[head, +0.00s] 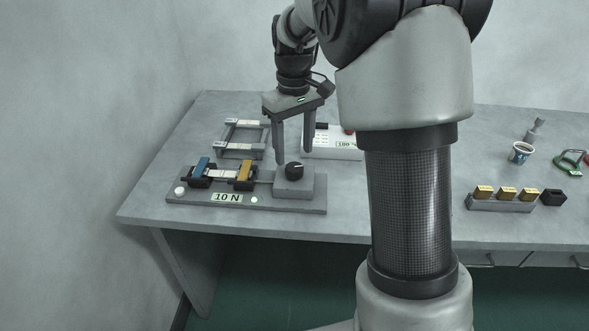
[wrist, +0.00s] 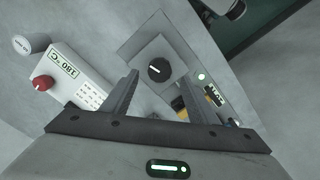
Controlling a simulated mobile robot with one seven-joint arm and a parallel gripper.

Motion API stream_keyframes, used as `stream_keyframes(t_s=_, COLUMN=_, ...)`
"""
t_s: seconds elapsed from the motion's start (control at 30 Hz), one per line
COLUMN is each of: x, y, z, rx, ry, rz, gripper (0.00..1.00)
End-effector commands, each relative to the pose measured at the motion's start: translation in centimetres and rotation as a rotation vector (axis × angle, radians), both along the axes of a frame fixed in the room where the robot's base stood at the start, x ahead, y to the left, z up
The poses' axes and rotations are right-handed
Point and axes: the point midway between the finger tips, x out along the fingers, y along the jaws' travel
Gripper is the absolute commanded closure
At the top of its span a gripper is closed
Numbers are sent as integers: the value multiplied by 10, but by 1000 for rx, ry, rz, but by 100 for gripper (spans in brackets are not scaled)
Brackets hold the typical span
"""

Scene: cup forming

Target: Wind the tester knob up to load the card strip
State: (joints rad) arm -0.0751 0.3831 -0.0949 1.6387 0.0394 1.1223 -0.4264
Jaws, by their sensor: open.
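The tester (head: 290,206) is a grey plate at the left front of the bench with a "10 N" display (head: 227,197). Its black knob (head: 294,171) has a white pointer line and sits on a grey block at the right end. The card strip (head: 222,174) lies between a blue clamp (head: 201,168) and a yellow clamp (head: 244,174). My gripper (head: 293,157) is open, pointing down, with its fingertips just above and beyond the knob. In the wrist view the knob (wrist: 159,69) lies ahead of the spread fingers, untouched. The clamps are mostly hidden there by a finger.
Behind the tester stand a grey frame (head: 241,138) and a white "180 °C" box (head: 330,143) with a red knob (wrist: 43,83). At the right are a rack of gold blocks (head: 500,203), a paper cup (head: 520,152) and a green clamp-like tool (head: 570,162). My arm hides the bench middle.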

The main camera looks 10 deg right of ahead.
Motion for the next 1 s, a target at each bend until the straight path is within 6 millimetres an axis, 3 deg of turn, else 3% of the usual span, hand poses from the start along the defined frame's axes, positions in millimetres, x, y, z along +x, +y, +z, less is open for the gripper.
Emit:
stream_keyframes(t_s=0.1, x=-1, y=0, z=-26, rx=0, ry=2, rz=0, gripper=46)
stream_keyframes(t_s=0.3, x=0, y=0, z=-49, rx=0, ry=1, rz=-1, gripper=46)
stream_keyframes(t_s=0.7, x=0, y=0, z=-55, rx=0, ry=-1, rz=-1, gripper=46)
stream_keyframes(t_s=0.93, x=0, y=0, z=-55, rx=0, ry=-1, rz=-1, gripper=85)
stream_keyframes(t_s=1.0, x=0, y=0, z=-55, rx=0, ry=-1, rz=-1, gripper=87)
